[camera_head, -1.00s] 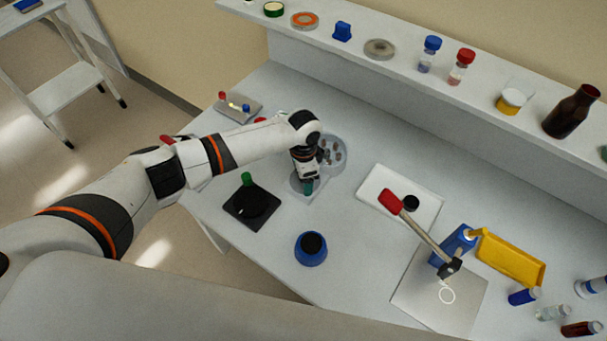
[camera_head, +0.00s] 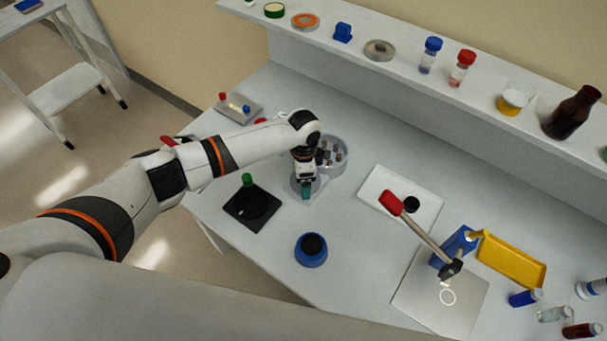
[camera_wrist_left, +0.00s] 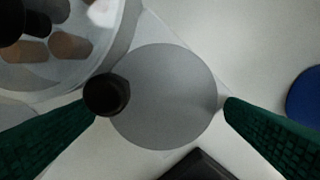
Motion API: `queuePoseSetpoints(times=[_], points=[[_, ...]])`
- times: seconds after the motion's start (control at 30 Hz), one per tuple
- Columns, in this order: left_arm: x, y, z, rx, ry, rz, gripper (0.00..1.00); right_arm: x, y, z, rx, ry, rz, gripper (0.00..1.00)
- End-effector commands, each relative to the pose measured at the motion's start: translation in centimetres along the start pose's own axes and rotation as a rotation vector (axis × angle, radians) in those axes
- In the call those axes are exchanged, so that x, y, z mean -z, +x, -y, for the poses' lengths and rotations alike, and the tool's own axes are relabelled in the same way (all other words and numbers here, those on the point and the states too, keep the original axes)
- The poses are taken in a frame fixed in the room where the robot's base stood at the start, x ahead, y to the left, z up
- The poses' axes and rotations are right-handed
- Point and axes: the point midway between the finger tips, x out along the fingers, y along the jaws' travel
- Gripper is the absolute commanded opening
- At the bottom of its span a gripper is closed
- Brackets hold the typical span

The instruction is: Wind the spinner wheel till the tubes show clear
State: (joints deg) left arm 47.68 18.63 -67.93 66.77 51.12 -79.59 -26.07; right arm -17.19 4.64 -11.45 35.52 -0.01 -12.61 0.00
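The spinner's round tube holder (camera_head: 341,162) stands at the back of the bench, just behind my left gripper (camera_head: 306,193). In the left wrist view the clear holder (camera_wrist_left: 128,40) shows several brown-looking tubes (camera_wrist_left: 68,46). The flat grey wheel (camera_wrist_left: 170,100) lies beside it, with a black knob (camera_wrist_left: 106,95) at its left edge. My left gripper has green finger pads spread wide over the wheel. The knob is close to the left fingertip; I cannot tell whether they touch. Part of the holder is hidden by my wrist. My right gripper is not in view.
A black square stand (camera_head: 246,215) with a green knob and a blue round pot (camera_head: 311,251) stand in front. A shelf runs behind.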

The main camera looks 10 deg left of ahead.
Motion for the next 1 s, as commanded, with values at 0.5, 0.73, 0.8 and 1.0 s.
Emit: queuePoseSetpoints(times=[0.5,0.73,0.8,1.0], points=[[0.0,-1.9,0.0,-0.001,0.0,0.002,0.99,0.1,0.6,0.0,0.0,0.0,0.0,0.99],[0.0,-6.8,-0.1,-0.004,0.001,0.004,0.99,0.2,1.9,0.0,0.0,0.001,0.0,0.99],[0.0,-8.2,0.0,-0.003,0.002,0.003,0.99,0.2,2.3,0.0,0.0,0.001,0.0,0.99],[0.0,-11.1,0.0,-0.001,0.0,0.002,0.99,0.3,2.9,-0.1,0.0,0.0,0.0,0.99]])
